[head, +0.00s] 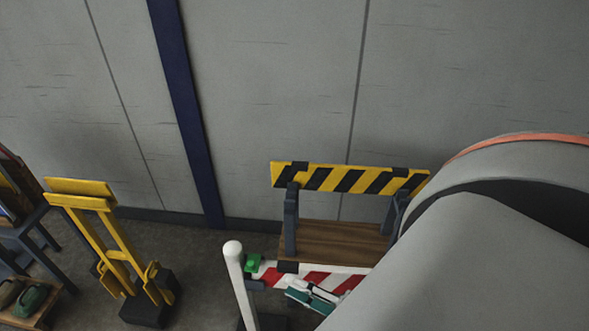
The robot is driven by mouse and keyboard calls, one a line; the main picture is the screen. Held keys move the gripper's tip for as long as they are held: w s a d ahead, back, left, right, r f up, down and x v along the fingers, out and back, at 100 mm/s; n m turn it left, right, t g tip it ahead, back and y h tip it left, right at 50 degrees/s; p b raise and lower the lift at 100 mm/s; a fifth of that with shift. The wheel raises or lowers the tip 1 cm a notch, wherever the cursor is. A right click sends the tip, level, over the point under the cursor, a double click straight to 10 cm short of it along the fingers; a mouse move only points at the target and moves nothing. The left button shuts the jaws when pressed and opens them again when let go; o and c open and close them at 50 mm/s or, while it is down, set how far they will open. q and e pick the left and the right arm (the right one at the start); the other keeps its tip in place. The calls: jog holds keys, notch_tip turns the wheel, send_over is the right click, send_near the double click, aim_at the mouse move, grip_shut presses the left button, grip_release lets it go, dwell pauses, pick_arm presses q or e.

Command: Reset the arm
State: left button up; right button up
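My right arm fills the lower right of the head view, large and close to the camera. Past its edge shows a small teal and dark part, which looks like the end of my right gripper (313,298). It is in front of a red and white striped board (268,275). Most of this gripper is hidden behind the arm, so I cannot tell its opening or whether it touches the board. My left gripper is not in view.
A yellow and black striped barrier (340,179) with a wooden shelf (320,240) stands by the grey wall (270,80). A white post (236,262) and a green block (253,262) are in front. A yellow stand (118,240) is left, beside a low wooden rack (35,316).

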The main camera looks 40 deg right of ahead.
jog(key=shift+a, duration=0.1)
jog(key=w+a+f+n+g+y, duration=0.2)
jog(key=a+n+g+y, duration=0.1)
jog(key=a+n, duration=0.85)
notch_tip(320, 180, down, 9)
jog(key=w+d+n+g+h, duration=0.1)
jog(key=d+n+g+h, duration=0.2)
jog(key=n+h, duration=0.2)
jog(key=shift+n+h, duration=0.4)
jog(key=shift+n, duration=0.85)
